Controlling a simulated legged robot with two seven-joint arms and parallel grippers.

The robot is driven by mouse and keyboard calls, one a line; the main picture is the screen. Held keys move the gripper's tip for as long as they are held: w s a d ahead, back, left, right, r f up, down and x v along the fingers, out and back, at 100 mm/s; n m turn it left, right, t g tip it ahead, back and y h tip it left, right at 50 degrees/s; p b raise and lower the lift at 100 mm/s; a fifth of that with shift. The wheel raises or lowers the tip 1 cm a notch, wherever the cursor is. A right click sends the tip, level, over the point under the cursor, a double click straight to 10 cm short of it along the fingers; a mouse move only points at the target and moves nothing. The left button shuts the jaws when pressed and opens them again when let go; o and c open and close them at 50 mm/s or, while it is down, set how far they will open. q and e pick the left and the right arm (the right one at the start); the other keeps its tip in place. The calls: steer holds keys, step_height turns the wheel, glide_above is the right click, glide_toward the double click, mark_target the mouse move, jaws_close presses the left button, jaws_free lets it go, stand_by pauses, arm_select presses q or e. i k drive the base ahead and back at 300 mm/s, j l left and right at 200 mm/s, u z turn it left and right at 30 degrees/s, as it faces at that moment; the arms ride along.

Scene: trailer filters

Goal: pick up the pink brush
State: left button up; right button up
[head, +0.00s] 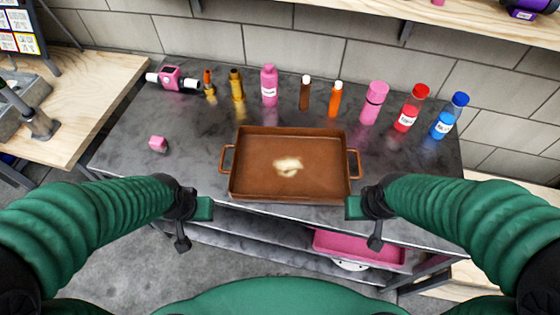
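No object in the head view is clearly recognisable as a brush. My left gripper (200,210) is at the table's front edge, left of the brown tray and apart from the pink block. My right gripper (357,208) is at the front edge, right of the tray. Both seem empty; their fingers are too unclear to judge.
A brown tray (240,188) with a pale patch inside sits mid-table. Behind it stand a pink bottle (268,85), a pink flask (374,102), a red bottle (411,108), a blue bottle (449,116) and others. A pink bin (345,246) is on the shelf below.

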mark_target(159, 145)
steer(key=j+z, duration=0.25)
steer(key=j, duration=0.45)
steer(key=i+j+z, duration=0.1)
steer(key=j+z, duration=0.15)
steer(key=j, duration=0.45)
steer(key=j+z, duration=0.25)
steer(key=j, duration=0.45)
steer(key=k+j+z, duration=0.25)
steer(key=j, duration=0.4)
steer(key=i, duration=0.1)
